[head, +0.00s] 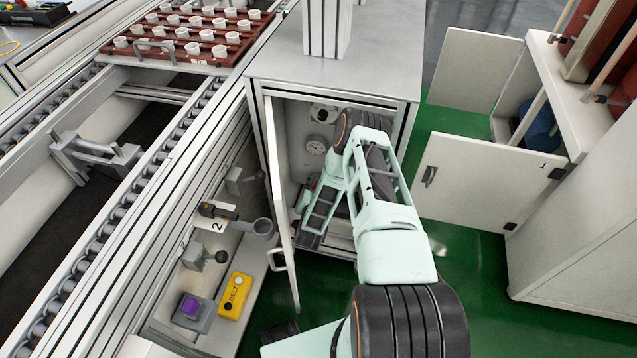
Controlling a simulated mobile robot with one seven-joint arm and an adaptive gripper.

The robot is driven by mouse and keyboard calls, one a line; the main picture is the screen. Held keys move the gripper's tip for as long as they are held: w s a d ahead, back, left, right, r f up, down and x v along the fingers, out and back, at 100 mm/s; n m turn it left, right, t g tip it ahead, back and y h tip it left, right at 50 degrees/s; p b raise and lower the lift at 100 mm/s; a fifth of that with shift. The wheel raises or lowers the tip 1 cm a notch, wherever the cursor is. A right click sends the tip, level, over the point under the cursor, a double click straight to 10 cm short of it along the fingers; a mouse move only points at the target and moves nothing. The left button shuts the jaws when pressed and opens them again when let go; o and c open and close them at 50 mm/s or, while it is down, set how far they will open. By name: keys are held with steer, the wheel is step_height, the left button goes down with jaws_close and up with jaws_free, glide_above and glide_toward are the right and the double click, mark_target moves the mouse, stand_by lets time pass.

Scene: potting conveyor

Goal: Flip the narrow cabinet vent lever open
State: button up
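The narrow cabinet (330,78) stands in the middle of the head view, with its door (281,200) swung open to the left. My arm reaches over the floor into the cabinet opening. My gripper (309,232) points down inside the opening, low and near the door side. Its fingertips are too dark and small to tell whether they are open or shut. A round dial gauge (316,145) and a round fitting (323,113) show on the inner back wall. I cannot make out the vent lever; my arm covers much of the interior.
At the left runs a roller conveyor (75,285) with a red tray (175,62) of white pots. Another open cabinet door (482,180) stands at the right over green floor.

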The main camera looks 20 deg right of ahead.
step_height(320, 180, up, 10)
steer(key=shift+f, duration=0.1)
stand_by(0.4)
steer(key=a+n+g+y+b, duration=0.2)
steer(key=a+y, duration=0.5)
steer(key=y, duration=0.1)
steer(key=s+d+g+h+b, duration=0.2)
steer(key=s+d+g, duration=0.3)
steer(key=d, duration=0.3)
steer(key=b+x, duration=0.1)
steer(key=x, duration=0.2)
steer(key=b+x, duration=0.2)
steer(key=x, duration=0.2)
steer(key=b+x, duration=0.1)
steer(key=x, duration=0.3)
steer(key=shift+s+a, duration=0.15)
steer(key=shift+a, duration=0.25)
jaws_close()
